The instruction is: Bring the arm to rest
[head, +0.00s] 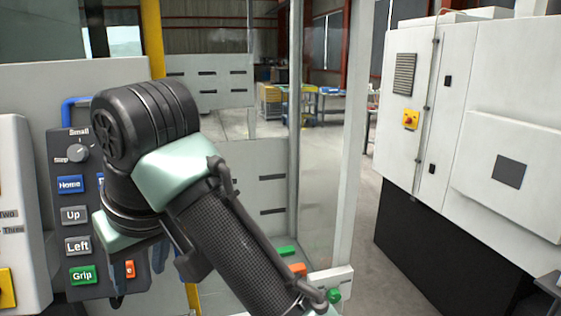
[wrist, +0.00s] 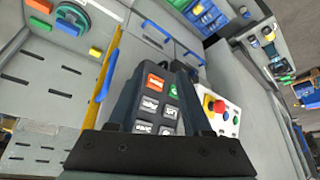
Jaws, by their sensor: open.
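My arm (head: 165,150) is bent across the left and middle of the head view, in front of a dark button pendant (head: 62,220). My gripper (head: 124,272) shows only partly below the wrist there, near the pendant's lower buttons. In the wrist view my gripper (wrist: 155,75) is open, with dark fingers at both sides of the pendant face (wrist: 155,103). I see nothing held. I cannot tell whether the fingers touch the pendant. My arm hides part of the pendant's right side.
A white panel (head: 20,170) stands left of the pendant; a red stop button (wrist: 219,106) shows in the wrist view. A clear guard with a pale post (head: 350,150) stands right of my arm. A large white cabinet (head: 470,120) is farther right, with open floor before it.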

